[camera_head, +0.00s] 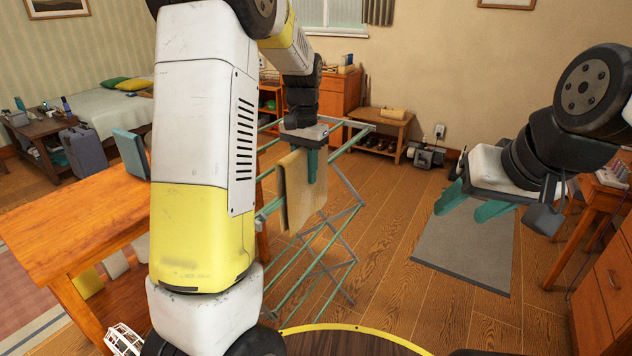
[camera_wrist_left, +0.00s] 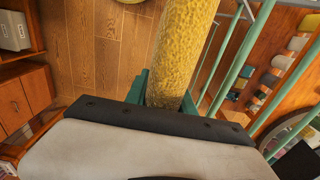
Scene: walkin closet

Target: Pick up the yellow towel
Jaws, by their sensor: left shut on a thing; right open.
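The yellow towel (camera_head: 301,192) hangs down over the side of the drying rack (camera_head: 340,205) in the head view. My left gripper (camera_head: 311,165) is at the towel's upper part, shut on it, with its teal fingers pointing down. In the left wrist view the towel (camera_wrist_left: 183,50) is a textured yellow band running up from between the teal fingers, with rack bars close to its right. Whether the towel still touches the rack I cannot tell. My right gripper (camera_head: 468,205) is open and empty, over the floor at the right.
An orange wooden table (camera_head: 75,222) stands at the left, partly behind my left arm. A low shoe bench (camera_head: 381,128) with a rolled item stands by the back wall. A grey mat (camera_head: 468,250) lies on the floor, and a wooden desk (camera_head: 605,285) is at the right edge.

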